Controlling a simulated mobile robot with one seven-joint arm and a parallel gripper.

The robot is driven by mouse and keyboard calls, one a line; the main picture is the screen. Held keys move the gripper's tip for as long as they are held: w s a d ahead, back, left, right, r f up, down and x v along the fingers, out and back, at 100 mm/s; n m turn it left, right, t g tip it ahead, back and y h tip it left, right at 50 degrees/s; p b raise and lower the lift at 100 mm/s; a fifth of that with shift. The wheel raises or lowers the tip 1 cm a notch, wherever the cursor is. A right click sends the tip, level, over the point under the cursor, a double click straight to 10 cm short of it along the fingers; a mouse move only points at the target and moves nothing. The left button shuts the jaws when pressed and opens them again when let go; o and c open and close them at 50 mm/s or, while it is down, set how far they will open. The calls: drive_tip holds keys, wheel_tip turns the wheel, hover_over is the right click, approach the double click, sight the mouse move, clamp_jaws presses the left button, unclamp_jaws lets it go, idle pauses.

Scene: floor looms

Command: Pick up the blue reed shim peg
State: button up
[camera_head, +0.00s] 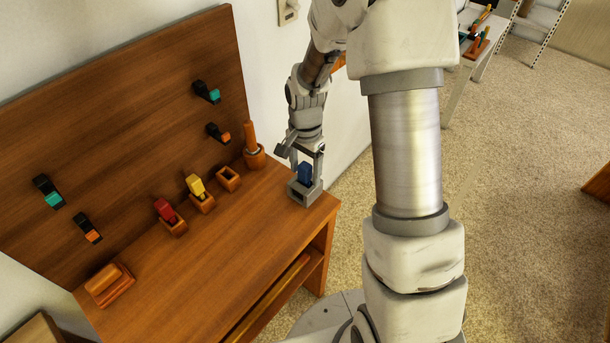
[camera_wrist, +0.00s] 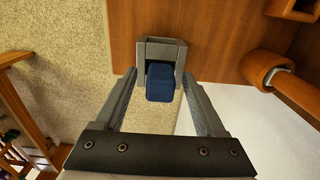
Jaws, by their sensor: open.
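The blue reed shim peg (camera_head: 305,172) stands in a grey square holder (camera_head: 304,193) near the right end of the wooden bench. My gripper (camera_head: 301,149) is just above it, pointing down, with its fingers apart. In the wrist view the blue peg (camera_wrist: 160,82) lies between the open fingertips of my gripper (camera_wrist: 160,88), with a gap on each side. The grey holder (camera_wrist: 162,47) shows just beyond it in that view. The peg's lower part is hidden inside the holder.
On the bench (camera_head: 210,262) stand a red peg (camera_head: 165,210) and a yellow peg (camera_head: 195,185) in wooden holders, an empty wooden holder (camera_head: 228,179) and a wooden cup with an upright rod (camera_head: 251,143). A wooden backboard (camera_head: 130,110) with clips rises behind. The bench front is clear.

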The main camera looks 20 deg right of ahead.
drive_tip(key=shift+f, duration=0.5)
clamp_jaws()
